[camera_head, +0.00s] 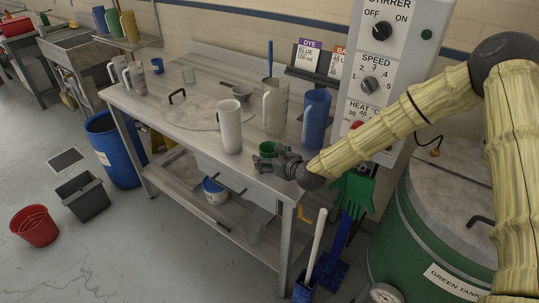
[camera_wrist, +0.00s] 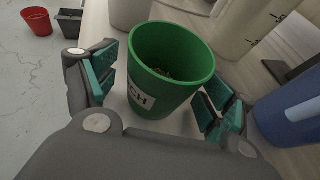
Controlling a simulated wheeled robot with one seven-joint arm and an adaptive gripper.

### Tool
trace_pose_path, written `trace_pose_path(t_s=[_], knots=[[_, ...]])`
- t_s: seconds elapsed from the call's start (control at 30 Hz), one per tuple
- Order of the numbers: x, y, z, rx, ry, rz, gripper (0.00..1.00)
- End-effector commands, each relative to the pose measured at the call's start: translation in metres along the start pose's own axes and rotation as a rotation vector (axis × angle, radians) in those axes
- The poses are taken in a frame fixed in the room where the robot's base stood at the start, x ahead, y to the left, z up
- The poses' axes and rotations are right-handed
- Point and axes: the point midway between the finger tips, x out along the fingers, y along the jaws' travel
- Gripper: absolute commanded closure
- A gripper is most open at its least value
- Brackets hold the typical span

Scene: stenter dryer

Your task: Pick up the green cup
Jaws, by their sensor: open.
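The green cup (camera_head: 267,148) stands on the grey workbench near its front right, behind my gripper in the head view. In the wrist view the green cup (camera_wrist: 170,66) is large and close, with a white label reading "CH" and some dark matter inside. My gripper (camera_wrist: 157,103) is open, with one teal-padded finger on each side of the cup. Gaps show between the pads and the cup, so it is not gripped. In the head view my gripper (camera_head: 277,162) is low over the bench edge, and the cup's lower part is partly hidden by it.
A white pitcher (camera_head: 229,125) stands close left of the cup, a beige pitcher (camera_head: 275,106) behind, and a blue pitcher (camera_head: 316,119) to the right. A stirrer control box (camera_head: 383,70) and a green tank (camera_head: 440,215) are at the right. The bench front (camera_head: 180,128) left of the pitcher is clear.

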Motion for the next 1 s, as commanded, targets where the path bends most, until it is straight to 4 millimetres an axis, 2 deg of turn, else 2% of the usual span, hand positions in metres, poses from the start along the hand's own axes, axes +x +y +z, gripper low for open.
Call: trace_pose_path(t_s=[0.13, 0.4, 0.6, 0.7, 1.0], knots=[[0.0073, 0.0001, 0.0007, 0.0, 0.0, 0.0, 0.17], [0.0086, 0.0004, 0.0002, 0.0, -0.001, 0.001, 0.17], [0.0083, 0.0002, 0.0001, 0.0, 0.0, 0.0, 0.53], [0.0082, 0.0002, 0.0001, 0.0, 0.0, 0.0, 0.68], [0.0081, 0.0, 0.0005, 0.0, -0.001, 0.0, 0.68]])
